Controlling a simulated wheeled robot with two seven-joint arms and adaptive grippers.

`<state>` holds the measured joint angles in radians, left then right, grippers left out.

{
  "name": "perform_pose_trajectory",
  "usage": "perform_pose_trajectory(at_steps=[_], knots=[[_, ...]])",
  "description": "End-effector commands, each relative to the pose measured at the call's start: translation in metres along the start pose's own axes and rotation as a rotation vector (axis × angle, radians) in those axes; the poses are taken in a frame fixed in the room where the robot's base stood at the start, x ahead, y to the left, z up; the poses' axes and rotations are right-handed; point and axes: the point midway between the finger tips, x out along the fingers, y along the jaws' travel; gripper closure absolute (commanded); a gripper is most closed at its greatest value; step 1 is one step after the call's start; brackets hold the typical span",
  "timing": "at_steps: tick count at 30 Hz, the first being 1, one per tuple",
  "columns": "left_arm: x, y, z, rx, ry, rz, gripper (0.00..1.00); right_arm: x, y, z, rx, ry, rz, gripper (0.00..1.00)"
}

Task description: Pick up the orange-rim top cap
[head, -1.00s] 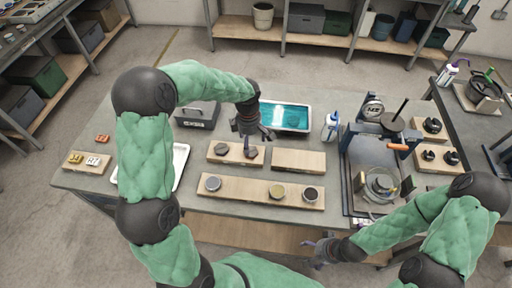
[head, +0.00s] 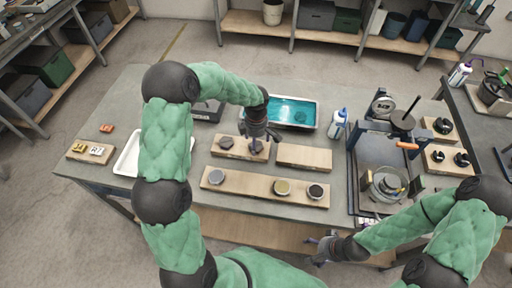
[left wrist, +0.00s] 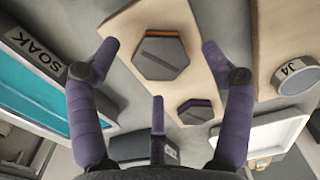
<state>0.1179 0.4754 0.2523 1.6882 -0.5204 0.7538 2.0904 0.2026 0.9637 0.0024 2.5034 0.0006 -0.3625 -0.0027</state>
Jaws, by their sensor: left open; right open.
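The orange-rim top cap (left wrist: 162,54) is a dark grey hexagon with a slot across it and an orange edge. It lies on a wooden board (head: 240,155) and is mostly hidden under my left gripper in the head view. My left gripper (head: 256,148) is open and empty above it. In the left wrist view the cap shows between the two outer fingers, beyond the third finger, apart from them. A similar purple-rim cap (left wrist: 196,111) lies beside it on the same board, also seen in the head view (head: 226,143). My right gripper (head: 322,252) is open and empty by the table's front edge.
A longer board (head: 240,190) with round caps lies in front. An empty board (head: 304,157) is to the right. A teal soak tray (head: 292,112) stands behind, a white tray (head: 128,154) left, a bottle (head: 338,124) and a press station (head: 385,150) right.

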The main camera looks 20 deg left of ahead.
Motion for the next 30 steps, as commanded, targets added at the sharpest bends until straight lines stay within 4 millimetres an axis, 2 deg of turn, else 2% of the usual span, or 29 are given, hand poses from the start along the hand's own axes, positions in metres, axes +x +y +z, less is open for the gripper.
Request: perform_pose_trajectory(at_steps=[4, 12, 20, 30], knots=[[0.0136, -0.0003, -0.0008, 0.0, 0.001, 0.0, 0.2, 0.0022, 0.0008, -0.0001, 0.0, 0.0, 0.0, 0.19], [0.015, -0.0001, -0.0006, 0.0, 0.0, 0.001, 0.2, 0.002, 0.0007, -0.0001, 0.0, 0.0, 0.0, 0.19], [0.0149, -0.0001, -0.0006, 0.0, 0.0, 0.001, 0.93, 0.002, 0.0007, -0.0001, 0.0, 0.0, 0.0, 0.19], [0.0122, 0.0005, -0.0006, 0.0, 0.0, 0.003, 0.94, 0.0016, 0.0006, -0.0001, 0.0, 0.0, 0.0, 0.19]])
